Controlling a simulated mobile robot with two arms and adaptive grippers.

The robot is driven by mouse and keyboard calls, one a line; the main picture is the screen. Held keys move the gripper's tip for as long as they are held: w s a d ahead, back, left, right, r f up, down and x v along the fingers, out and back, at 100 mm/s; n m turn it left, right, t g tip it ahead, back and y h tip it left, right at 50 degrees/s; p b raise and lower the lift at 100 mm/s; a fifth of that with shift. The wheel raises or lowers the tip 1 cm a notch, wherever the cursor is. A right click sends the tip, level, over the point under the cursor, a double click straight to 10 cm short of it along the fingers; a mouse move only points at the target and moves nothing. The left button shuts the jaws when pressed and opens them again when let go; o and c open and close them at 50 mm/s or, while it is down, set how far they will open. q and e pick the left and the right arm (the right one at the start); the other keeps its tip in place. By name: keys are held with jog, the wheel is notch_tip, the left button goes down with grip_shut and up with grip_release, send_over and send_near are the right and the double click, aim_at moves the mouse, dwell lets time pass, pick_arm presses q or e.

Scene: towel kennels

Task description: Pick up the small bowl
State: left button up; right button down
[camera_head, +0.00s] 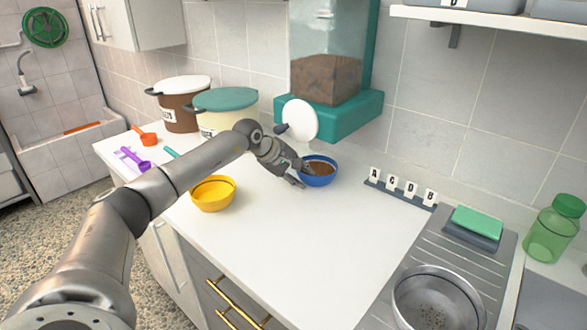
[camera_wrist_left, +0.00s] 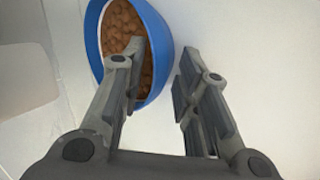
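A blue bowl (camera_head: 319,180) with brown kibble (camera_head: 320,168) stands upright on the white counter, below the dispenser. The wrist view also shows the blue bowl (camera_wrist_left: 165,42) and its kibble. A yellow bowl (camera_head: 213,195) stands nearer on the counter; I cannot tell which bowl is smaller. My left gripper (camera_head: 302,174) is at the near-left side of the blue bowl. In the wrist view my left gripper (camera_wrist_left: 160,68) is open: one finger reaches over the kibble, the other is outside, with the rim between them. Contact cannot be told. My right gripper is not in view.
A teal kibble dispenser (camera_head: 335,110) stands behind the blue bowl. Lidded pots (camera_head: 183,115) and coloured scoops (camera_head: 138,160) are at the left. A letter rack (camera_head: 400,194), a green sponge (camera_head: 477,222) and a metal sink bowl (camera_head: 435,298) are at the right. The front counter is clear.

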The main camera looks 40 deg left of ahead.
pick_arm(q)
jog(key=shift+w+f, duration=0.1)
jog(key=shift+f, duration=0.05)
grip_shut()
dwell(0.4)
